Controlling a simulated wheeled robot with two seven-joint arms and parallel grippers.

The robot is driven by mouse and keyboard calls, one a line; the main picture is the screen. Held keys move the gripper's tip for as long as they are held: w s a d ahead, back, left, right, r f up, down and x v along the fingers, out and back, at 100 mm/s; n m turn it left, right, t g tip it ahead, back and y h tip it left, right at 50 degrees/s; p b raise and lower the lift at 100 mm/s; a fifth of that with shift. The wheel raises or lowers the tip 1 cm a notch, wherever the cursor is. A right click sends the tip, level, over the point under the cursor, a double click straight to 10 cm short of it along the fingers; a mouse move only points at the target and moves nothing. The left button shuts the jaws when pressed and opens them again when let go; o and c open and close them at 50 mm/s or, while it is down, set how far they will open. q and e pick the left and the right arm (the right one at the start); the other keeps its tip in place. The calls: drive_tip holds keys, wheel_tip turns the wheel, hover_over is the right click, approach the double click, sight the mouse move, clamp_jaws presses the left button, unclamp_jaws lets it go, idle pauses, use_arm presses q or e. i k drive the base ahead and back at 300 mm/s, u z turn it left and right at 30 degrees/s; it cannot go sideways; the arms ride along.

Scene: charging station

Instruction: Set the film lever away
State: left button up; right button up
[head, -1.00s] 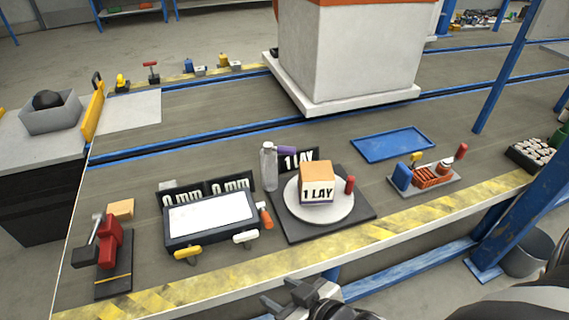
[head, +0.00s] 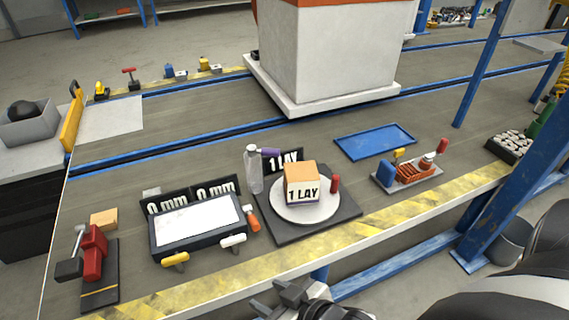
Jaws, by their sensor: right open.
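The wrapping stand is a dark base (head: 275,231) with a round white plate (head: 325,210). An orange and white box (head: 300,180) marked "1 LAY" sits on the plate. A small upright red handle (head: 334,184) stands at the plate's right edge. A clear roll-like post (head: 253,168) with a purple arm (head: 271,152) at its top stands at the back left. I cannot tell which of these is the film lever. My right gripper (head: 275,298) is open at the bottom edge, in front of the table and apart from the stand. My left gripper is out of view.
A white-topped panel (head: 197,220) with yellow and white handles is left of the stand. A red clamp (head: 93,253) is farther left. A blue tray (head: 374,142) and a small tool plate (head: 407,178) lie right. A blue post (head: 525,150) rises at right.

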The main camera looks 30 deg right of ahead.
sight(251, 151)
drive_tip(key=u, duration=2.9)
drive_tip(key=k, duration=1.2)
drive_tip(key=z, duration=1.85)
